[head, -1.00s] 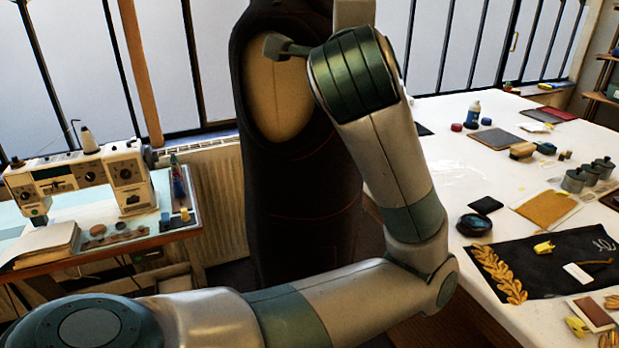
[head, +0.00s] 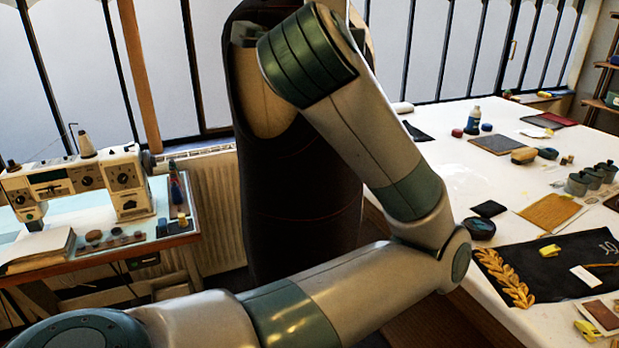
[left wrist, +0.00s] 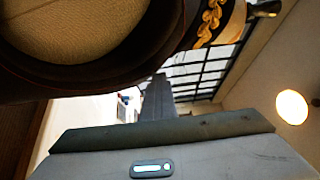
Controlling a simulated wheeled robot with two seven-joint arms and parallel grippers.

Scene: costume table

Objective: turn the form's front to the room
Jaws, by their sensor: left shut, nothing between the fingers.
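The dress form (head: 300,200) stands upright in the middle of the head view, dark with thin red seam lines. A beige oval panel (head: 262,105) faces me on its upper part, partly covered by my left arm. My left gripper (head: 246,32) is shut and empty at the form's upper left, above the panel, partly hidden by my wrist. I cannot tell whether it touches the form. In the left wrist view the shut fingers (left wrist: 158,95) point away below the form, whose beige panel (left wrist: 75,25) and gold leaf trim (left wrist: 210,22) show close by. My right gripper is not seen.
A sewing machine (head: 85,180) stands on a small table at left. A white table (head: 465,185) at right holds a black cloth with gold leaves (head: 548,265), pots, a bottle and swatches. A radiator (head: 215,200) and barred windows are behind the form.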

